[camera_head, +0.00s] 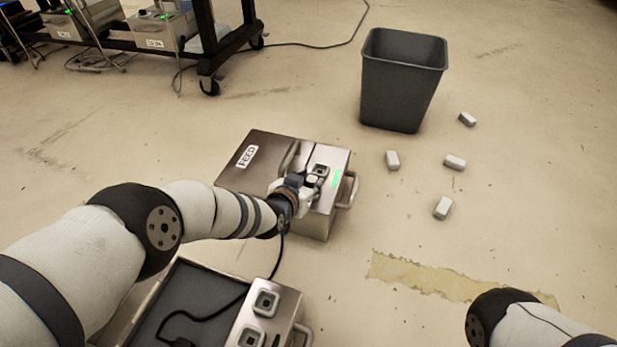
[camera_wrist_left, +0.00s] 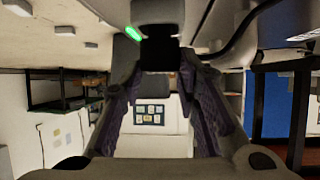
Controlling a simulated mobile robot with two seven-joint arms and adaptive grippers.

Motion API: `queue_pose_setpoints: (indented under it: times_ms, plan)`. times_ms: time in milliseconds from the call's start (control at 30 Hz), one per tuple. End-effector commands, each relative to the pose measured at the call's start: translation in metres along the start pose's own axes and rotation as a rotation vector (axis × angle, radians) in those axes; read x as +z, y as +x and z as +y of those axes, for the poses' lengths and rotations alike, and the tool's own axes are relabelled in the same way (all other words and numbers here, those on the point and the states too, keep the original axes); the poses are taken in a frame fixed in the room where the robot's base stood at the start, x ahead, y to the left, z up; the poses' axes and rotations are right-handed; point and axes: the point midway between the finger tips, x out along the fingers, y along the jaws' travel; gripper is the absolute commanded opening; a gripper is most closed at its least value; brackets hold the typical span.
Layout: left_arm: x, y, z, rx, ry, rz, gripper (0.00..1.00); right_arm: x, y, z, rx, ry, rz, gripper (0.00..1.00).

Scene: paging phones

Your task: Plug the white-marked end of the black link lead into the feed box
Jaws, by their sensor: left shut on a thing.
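The feed box (camera_head: 265,155) is a brown-grey metal case on the floor with a FEED label, a lit green strip and a side handle. My left gripper (camera_head: 307,184) is at its socket panel, shut on a black plug end (camera_wrist_left: 160,50) of the link lead. The plug's tip is at the panel in the left wrist view; I cannot tell how deep it sits. No white mark can be made out. The black link lead (camera_head: 281,258) hangs from the gripper down into an open box (camera_head: 180,292), where its other end lies. My right gripper is out of view.
The open box has sockets on its right side. A dark grey bin (camera_head: 401,85) stands behind to the right, with several small white blocks (camera_head: 443,207) on the floor near it. A wheeled rack (camera_head: 160,40) stands at the back left.

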Motion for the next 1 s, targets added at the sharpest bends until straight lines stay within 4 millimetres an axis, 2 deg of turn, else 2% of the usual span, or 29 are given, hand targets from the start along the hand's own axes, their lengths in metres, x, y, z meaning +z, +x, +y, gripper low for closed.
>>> queue_pose_setpoints:
  times_ms: [833,867,933,1000]
  plan:
    - [0.0067,0.0041,0.0002,0.0,0.001,0.001,0.01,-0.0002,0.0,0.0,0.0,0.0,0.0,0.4]
    - [0.0063,0.0041,0.0001,0.0,0.001,0.001,0.34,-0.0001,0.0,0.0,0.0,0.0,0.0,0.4]
    - [0.0062,0.0041,0.0001,0.0,0.001,0.001,0.49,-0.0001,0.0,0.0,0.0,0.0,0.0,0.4]
    - [0.0064,0.0041,0.0002,0.0,0.0,0.001,0.53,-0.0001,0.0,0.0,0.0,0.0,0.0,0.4]
